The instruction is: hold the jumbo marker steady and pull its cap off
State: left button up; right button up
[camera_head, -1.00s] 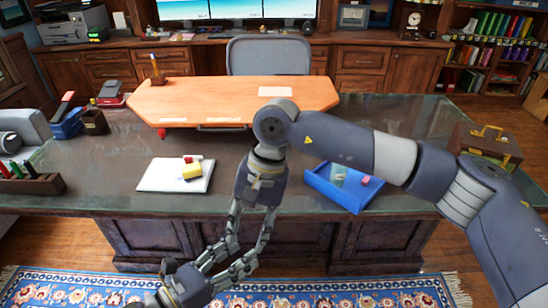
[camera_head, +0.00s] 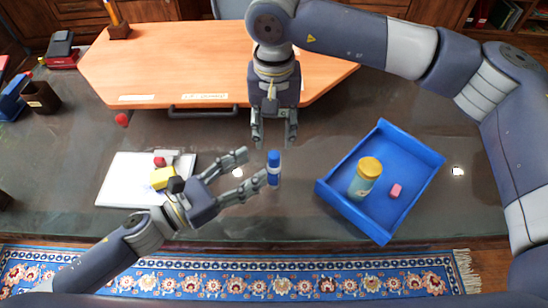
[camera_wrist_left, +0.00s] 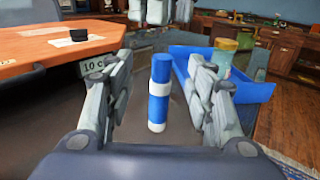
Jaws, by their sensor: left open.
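The jumbo marker (camera_head: 273,172) is blue with a white band and stands upright on the dark desk top; it also shows in the left wrist view (camera_wrist_left: 158,108). My left gripper (camera_head: 254,166) is open, its fingers reaching from the left towards the marker. In the left wrist view the marker appears in the gap between its fingers, with no clear contact. My right gripper (camera_head: 274,142) is open and points down, just beyond the marker's top in the head view. Its fingers appear apart, with nothing between them. I cannot tell its exact height above the marker.
A blue tray (camera_head: 411,147) right of the marker holds a yellow-lidded jar (camera_head: 365,178) and a pink block (camera_head: 395,190). Left are a white pad (camera_head: 121,180) and a yellow block (camera_head: 163,177). An orange-topped desk section (camera_head: 185,60) lies behind. The desk's front edge is near.

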pick_arm(q)
send_near(269, 177)
jog(key=x, duration=0.4)
jog(key=shift+r, duration=0.25)
pick_arm(e)
jog(key=shift+s, duration=0.3)
pick_arm(q)
jog(key=x, duration=0.7)
jog(key=shift+w+d+f, duration=0.15)
jog(key=shift+w+f, duration=0.05)
jog(key=shift+f, duration=0.15)
jog(key=shift+c, duration=0.4)
